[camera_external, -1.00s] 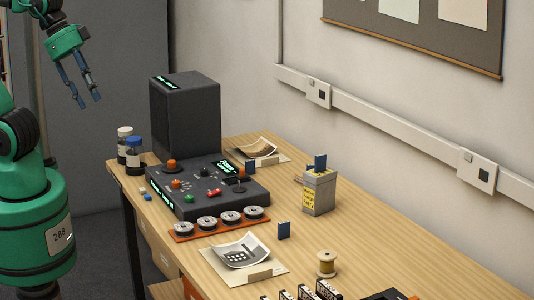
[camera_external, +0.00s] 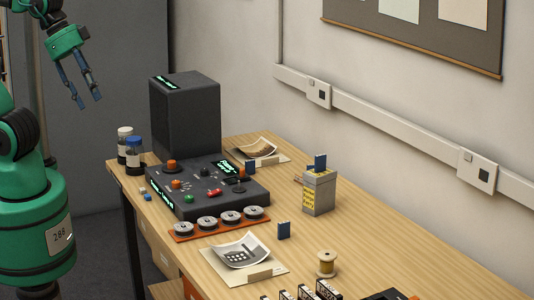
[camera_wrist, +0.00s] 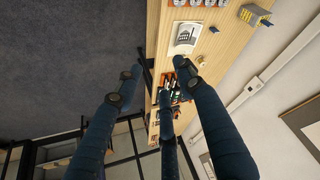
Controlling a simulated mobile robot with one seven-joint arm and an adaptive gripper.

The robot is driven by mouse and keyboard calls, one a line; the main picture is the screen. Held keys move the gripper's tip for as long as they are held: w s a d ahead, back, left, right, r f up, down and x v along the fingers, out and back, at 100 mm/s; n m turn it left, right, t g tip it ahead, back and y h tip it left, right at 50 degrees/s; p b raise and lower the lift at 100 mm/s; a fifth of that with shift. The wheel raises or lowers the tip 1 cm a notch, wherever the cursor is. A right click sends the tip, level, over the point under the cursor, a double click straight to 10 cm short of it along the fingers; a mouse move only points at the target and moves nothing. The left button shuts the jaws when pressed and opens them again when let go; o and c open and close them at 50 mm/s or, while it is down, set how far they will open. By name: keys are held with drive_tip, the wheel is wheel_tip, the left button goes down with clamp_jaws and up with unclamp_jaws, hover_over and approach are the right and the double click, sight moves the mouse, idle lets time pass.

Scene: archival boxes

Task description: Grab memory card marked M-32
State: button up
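Several small blue cards, perhaps memory cards, show on the bench; no marking on them can be read, so I cannot tell which is M-32. One blue card (camera_external: 283,230) stands upright beside the front photo; it also seems to show in the wrist view (camera_wrist: 214,29). Another blue card (camera_external: 320,161) sticks up from the top of a small grey box (camera_external: 319,193) with a yellow label. A third blue card (camera_external: 250,167) stands by the console's back edge. My gripper (camera_external: 89,102) is raised at the upper left, well away from the cards, its fingers spread and empty.
A dark console (camera_external: 207,185) with knobs and a tall dark cabinet (camera_external: 186,117) fill the bench's far end. Reels (camera_external: 231,217), a photo (camera_external: 241,252), a thread spool (camera_external: 326,264) and two bottles (camera_external: 133,152) stand around. Bare wood (camera_external: 390,235) lies right of the front card.

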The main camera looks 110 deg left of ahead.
drive_tip(key=w+a+r+n+g+y+p, duration=0.1)
drive_tip(key=w+a+r+n+g+p, duration=0.15)
drive_tip(key=w+a, duration=0.95)
drive_tip(key=w+a+f+n+p, duration=0.2)
drive_tip(key=w+a+f+n, duration=0.15)
drive_tip(key=w+a, duration=1.05)
drive_tip(key=n+g+h+p, duration=0.1)
drive_tip(key=n+g+p, duration=0.2)
drive_tip(key=p, duration=0.1)
hover_over(250, 168)
wheel_tip(250, 168, down, 26)
drive_tip(key=shift+w+a+f, duration=0.1)
drive_tip(key=shift+w+a, duration=0.1)
drive_tip(key=shift+f, duration=0.1)
drive_tip(key=shift+f+b, duration=0.55)
drive_tip(key=shift+f, duration=3.65)
